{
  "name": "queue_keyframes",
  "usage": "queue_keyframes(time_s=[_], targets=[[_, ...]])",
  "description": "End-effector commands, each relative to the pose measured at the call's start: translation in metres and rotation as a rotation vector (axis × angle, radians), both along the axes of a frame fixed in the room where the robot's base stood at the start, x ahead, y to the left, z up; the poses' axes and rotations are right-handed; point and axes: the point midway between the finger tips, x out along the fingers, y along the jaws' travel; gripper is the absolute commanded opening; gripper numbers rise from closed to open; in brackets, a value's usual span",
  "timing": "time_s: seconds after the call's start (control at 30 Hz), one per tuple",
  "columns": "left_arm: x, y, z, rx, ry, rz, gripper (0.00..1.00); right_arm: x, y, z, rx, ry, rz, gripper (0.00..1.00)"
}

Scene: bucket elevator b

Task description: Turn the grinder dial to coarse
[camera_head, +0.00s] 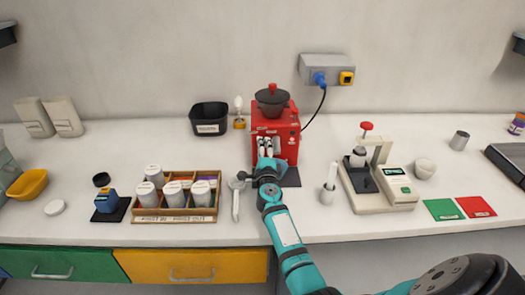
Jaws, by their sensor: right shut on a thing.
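The grinder (286,125) is a red box with a dark hopper (271,100) on top. It stands at the back middle of the white counter, on a dark mat. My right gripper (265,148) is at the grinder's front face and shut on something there. The dial is hidden behind the fingers, so its setting cannot be read. My left gripper is not in the view.
A cable runs from the wall socket behind the grinder.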

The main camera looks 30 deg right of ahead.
Motion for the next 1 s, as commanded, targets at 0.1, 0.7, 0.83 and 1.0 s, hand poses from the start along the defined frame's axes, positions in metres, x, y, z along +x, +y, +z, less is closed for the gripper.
queue_keyframes(time_s=[0.1, 0.7, 0.83, 1.0], targets=[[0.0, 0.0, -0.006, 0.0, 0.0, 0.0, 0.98, 0.0, 0.001, -0.004, 0.096, -0.055, 0.0, 0.0], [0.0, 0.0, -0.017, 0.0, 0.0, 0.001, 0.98, 0.0, 0.001, -0.003, 0.386, -0.233, 0.0, 0.0], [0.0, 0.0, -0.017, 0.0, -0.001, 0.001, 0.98, 0.0, 0.001, -0.003, 0.404, -0.243, -0.001, 0.0], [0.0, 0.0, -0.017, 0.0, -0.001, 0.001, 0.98, 0.0, 0.001, -0.003, 0.413, -0.248, -0.002, 0.0]])
